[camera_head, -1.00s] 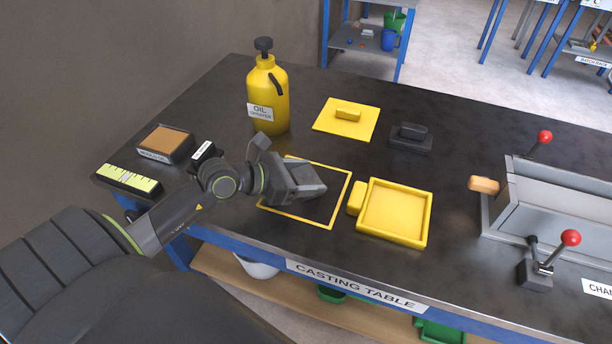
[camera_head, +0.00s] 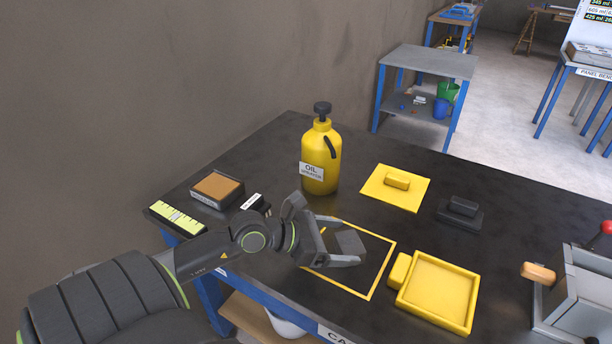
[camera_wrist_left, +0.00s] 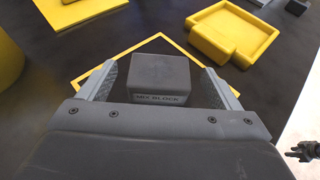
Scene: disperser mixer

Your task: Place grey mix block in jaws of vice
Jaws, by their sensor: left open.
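The grey mix block (camera_head: 350,244) rests on the black casting table inside a yellow outlined square. In the left wrist view the block (camera_wrist_left: 160,76), with lettering on its near face, sits between the fingers with a gap on each side. My left gripper (camera_head: 345,246) is open around the block, a finger on either side. It also shows in the left wrist view (camera_wrist_left: 165,85), with both fingers apart. The vice (camera_head: 580,290) is at the right edge, partly cut off, with a wooden handle (camera_head: 538,272).
A yellow tray (camera_head: 438,290) lies just right of the outlined square. Behind are a yellow oil bottle (camera_head: 321,160), a yellow plate with a grip (camera_head: 396,187) and a black handled block (camera_head: 461,211). A brown-topped box (camera_head: 217,190) and a yellow-green level (camera_head: 178,217) lie left.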

